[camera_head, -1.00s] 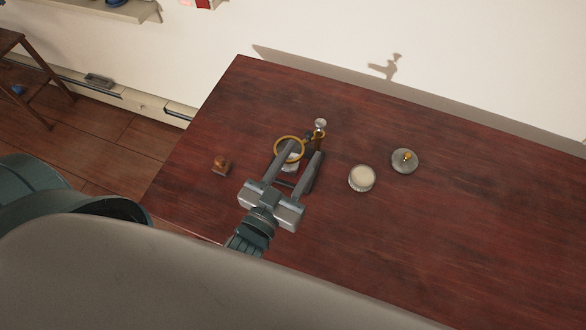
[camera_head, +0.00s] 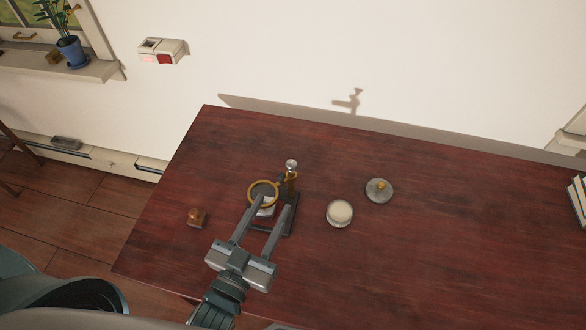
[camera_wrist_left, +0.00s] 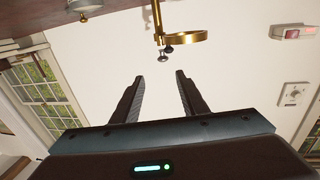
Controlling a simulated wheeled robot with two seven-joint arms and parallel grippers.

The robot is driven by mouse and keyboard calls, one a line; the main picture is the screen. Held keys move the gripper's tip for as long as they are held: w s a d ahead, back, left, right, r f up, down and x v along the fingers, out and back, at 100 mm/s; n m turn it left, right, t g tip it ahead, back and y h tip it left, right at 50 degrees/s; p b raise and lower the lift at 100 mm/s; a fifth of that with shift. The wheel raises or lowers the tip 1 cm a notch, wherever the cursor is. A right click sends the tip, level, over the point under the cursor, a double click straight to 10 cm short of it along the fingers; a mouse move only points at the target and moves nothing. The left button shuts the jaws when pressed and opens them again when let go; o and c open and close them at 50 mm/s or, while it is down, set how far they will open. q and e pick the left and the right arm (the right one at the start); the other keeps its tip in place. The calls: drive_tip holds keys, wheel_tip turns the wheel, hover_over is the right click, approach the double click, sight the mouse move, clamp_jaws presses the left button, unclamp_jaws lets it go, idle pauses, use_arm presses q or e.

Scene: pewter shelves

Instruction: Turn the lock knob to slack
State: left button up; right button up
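A stand with a dark base (camera_head: 290,222) rises from the table, with a brass ring (camera_head: 263,193) on its left. A silver knob (camera_head: 291,164) tops its post. In the left wrist view, the brass ring (camera_wrist_left: 186,38) and post show upside down, with small knobs (camera_wrist_left: 166,51) at the post's end. I cannot tell which knob is the lock knob. My left gripper (camera_head: 273,204) is open and empty; its fingers overlap the ring and base in the head view. In the left wrist view, the knobs lie ahead of the fingertips, apart from them. My right gripper is not in view.
A round cream-topped container (camera_head: 340,213) and a grey lidded disc with a brass knob (camera_head: 379,190) stand to the right. A small brown block (camera_head: 197,217) lies left. The red-brown table (camera_head: 450,250) is clear at the right. A white wall (camera_head: 280,60) is behind.

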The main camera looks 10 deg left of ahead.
use_arm(q)
drive_tip(key=a+m+h, duration=0.1)
drive_tip(key=m+h, duration=0.1)
drive_tip(key=h, duration=0.1)
drive_tip(key=m+g+h+b, duration=0.1)
drive_tip(key=m+g+h, duration=0.2)
drive_tip(key=g+h, duration=0.15)
approach(287, 166)
drive_tip(key=shift+s+a+f, duration=0.55)
drive_tip(key=shift+s+a, duration=0.05)
drive_tip(key=shift+s, duration=0.3)
drive_tip(key=shift+t, duration=0.45)
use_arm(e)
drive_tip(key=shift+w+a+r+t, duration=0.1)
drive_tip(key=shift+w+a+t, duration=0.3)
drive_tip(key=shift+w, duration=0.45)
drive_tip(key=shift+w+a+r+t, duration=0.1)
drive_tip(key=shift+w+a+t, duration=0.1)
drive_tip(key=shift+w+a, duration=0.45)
use_arm(q)
drive_tip(key=shift+w+d, duration=0.1)
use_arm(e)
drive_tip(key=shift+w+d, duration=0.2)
